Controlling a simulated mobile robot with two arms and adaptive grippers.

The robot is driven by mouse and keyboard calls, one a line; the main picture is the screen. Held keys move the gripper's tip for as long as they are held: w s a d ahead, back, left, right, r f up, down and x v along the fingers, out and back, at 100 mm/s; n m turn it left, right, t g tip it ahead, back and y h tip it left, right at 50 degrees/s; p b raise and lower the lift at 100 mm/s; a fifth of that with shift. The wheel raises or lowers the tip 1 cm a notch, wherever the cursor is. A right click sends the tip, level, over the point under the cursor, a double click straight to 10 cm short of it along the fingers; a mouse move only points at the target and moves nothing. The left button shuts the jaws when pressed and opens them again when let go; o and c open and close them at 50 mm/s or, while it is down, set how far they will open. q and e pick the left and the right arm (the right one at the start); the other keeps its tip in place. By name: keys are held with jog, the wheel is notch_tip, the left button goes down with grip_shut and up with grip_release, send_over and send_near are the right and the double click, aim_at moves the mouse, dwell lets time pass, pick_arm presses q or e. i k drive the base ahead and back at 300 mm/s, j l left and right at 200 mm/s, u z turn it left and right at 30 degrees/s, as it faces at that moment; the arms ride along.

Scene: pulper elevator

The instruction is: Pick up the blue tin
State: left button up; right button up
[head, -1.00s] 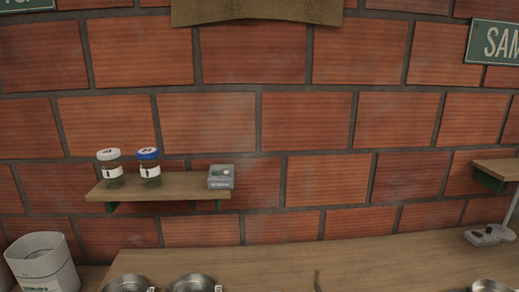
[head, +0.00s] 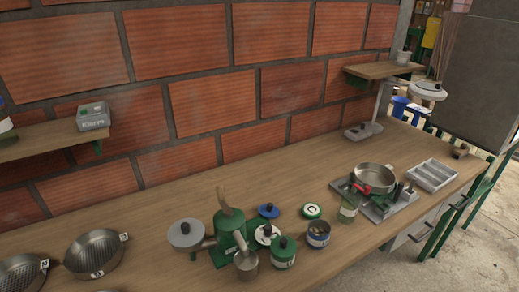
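An open tin with a blue band (head: 318,234) stands upright on the wooden counter, right of the green hand-cranked machine. Something pale brown shows inside it, too small to make out. A blue lid with a dark knob (head: 268,211) lies behind it to the left. A green tin with a dark knob on top (head: 283,254) stands to its left and nearer the front. Neither of my grippers is in view.
The counter (head: 150,214) also holds the green machine (head: 228,232), a green-and-white lid (head: 312,211), a glass jar (head: 348,210), a steel pan (head: 373,178) with a red handle, a slotted tray (head: 432,175) and steel bowls (head: 95,252). A grey box (head: 93,116) sits on the wall shelf.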

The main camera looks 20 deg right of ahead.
aim_at(319, 231)
jog(key=z, duration=1.25)
